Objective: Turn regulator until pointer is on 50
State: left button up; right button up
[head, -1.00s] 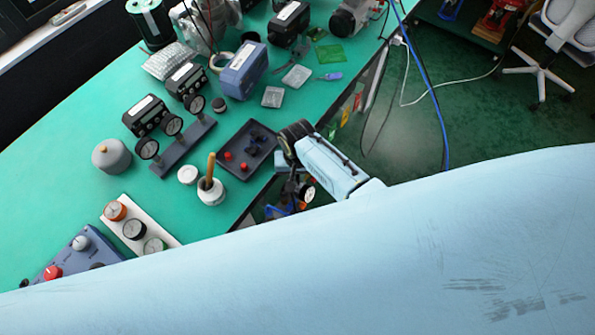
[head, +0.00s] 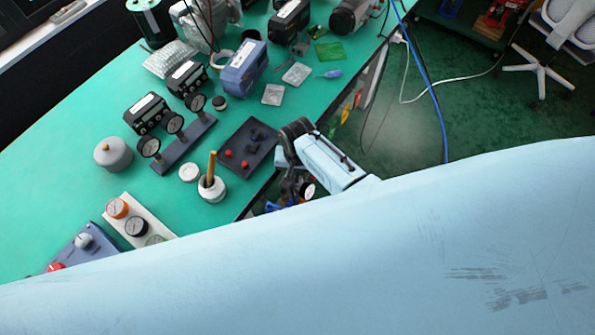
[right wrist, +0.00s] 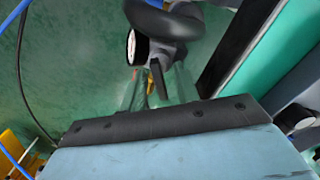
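A small white-faced gauge (head: 308,190) sits beside dark and blue parts just off the table's front edge. In the right wrist view, a white-faced gauge (right wrist: 131,47) shows nearly edge-on next to a rounded dark part (right wrist: 165,20). Its pointer and numbers cannot be read. My right gripper (head: 290,182) is beside these parts, mostly hidden below its pale blue wrist housing. In the right wrist view, the gripper (right wrist: 158,88) lies just below the gauge; its fingertips and any contact are unclear. Which part is the regulator cannot be told. My left gripper is not in view.
My own pale blue surface covers the lower head view.

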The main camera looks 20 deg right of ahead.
notch_tip(320, 180, up, 13)
jog(key=p, duration=0.4)
jog(key=shift+r, duration=0.2)
jog(key=shift+s+d, duration=0.1)
jog(key=shift+s, duration=0.05)
dwell(0.4)
